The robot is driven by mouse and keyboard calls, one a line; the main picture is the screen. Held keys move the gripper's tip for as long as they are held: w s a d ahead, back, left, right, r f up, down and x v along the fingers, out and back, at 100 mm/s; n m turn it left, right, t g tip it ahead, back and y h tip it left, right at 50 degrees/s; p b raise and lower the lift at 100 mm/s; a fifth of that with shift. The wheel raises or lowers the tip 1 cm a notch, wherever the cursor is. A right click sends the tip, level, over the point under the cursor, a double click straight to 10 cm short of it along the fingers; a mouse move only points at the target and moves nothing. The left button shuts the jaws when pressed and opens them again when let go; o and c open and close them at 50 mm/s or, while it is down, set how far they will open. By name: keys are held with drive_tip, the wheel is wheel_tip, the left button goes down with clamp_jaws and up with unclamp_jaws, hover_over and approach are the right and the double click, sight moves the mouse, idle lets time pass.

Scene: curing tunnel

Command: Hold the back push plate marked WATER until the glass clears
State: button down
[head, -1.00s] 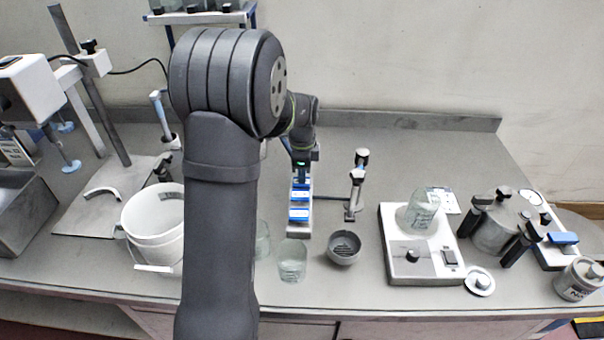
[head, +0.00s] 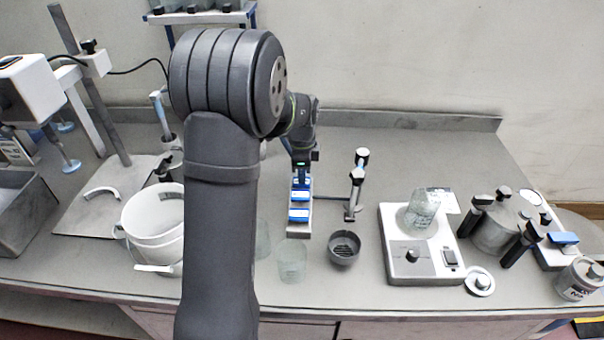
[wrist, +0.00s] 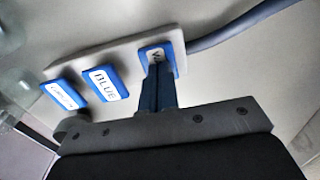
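A grey block (head: 299,231) with a row of blue-edged push plates stands mid-bench. In the wrist view, the end plate (wrist: 172,52) shows a "W", the rest of its word hidden behind my fingers. The middle plate (wrist: 104,83) reads BLUE; the third plate (wrist: 64,95) is too blurred to read. My gripper (wrist: 158,72) is shut and empty, its fingertips at the W plate and seemingly touching it. In the head view my gripper (head: 301,174) is over the back end of the block. A clear glass (head: 292,262) stands in front; another (head: 263,241) is partly behind my arm.
A grey bowl (head: 343,249) and a small stand (head: 356,183) are right of the block. A white instrument (head: 405,268) carries a tilted glass jar (head: 420,212). A white bucket (head: 150,215) is left of my arm. The back right bench is clear.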

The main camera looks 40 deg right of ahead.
drive_tip(key=shift+s+a+f, duration=0.15)
drive_tip(key=shift+a+f, duration=0.1)
drive_tip(key=shift+f, duration=0.2)
wheel_tip(320, 180, up, 15)
drive_tip(key=shift+d, duration=0.2)
idle(0.4)
